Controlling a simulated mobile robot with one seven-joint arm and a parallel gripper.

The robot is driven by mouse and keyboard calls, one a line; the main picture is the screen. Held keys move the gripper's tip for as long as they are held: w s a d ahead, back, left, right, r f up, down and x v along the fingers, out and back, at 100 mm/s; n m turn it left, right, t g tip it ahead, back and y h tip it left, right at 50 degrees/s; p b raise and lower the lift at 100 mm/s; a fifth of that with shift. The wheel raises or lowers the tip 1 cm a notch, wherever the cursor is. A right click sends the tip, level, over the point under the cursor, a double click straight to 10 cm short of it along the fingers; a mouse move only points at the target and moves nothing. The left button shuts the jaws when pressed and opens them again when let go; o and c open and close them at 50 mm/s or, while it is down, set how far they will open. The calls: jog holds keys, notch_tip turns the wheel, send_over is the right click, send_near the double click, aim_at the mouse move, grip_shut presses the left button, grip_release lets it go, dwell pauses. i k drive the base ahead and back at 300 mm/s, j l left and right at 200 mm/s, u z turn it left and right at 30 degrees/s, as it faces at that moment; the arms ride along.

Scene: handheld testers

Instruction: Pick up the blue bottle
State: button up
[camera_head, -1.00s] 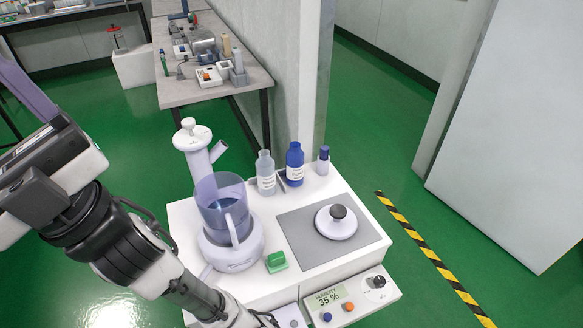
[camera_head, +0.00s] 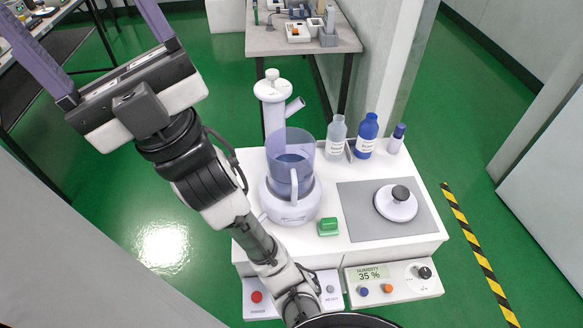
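The blue bottle (camera_head: 367,138), with a blue cap and a white label, stands upright at the back of the white bench top (camera_head: 390,228). A pale translucent bottle (camera_head: 336,138) stands just left of it, and a small white bottle with a dark blue cap (camera_head: 396,139) stands to its right. My gripper (camera_head: 76,12) is at the upper left, far left of the blue bottle and raised above the floor. Its two purple fingers are spread wide with nothing between them; their tips reach the picture's edge.
A mixer-like device with a clear jug (camera_head: 292,165) stands left of the bottles. A green block (camera_head: 328,227) and a white round-lidded item (camera_head: 397,203) on a grey plate (camera_head: 355,205) are nearer the front. A wall edge (camera_head: 395,60) rises behind the bottles. A cluttered table (camera_head: 265,43) is further back.

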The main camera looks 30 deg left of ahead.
aim_at(369, 129)
jog(key=u, duration=0.25)
jog(key=i+l+u, duration=0.15)
jog(key=l+u, duration=0.25)
jog(key=i+l+u, duration=0.1)
jog(key=l+u, duration=0.3)
jog(key=i+l, duration=0.1)
jog(key=l, duration=0.55)
jog(key=l+u, duration=0.15)
jog(key=l, duration=0.5)
jog(key=i+l, duration=0.05)
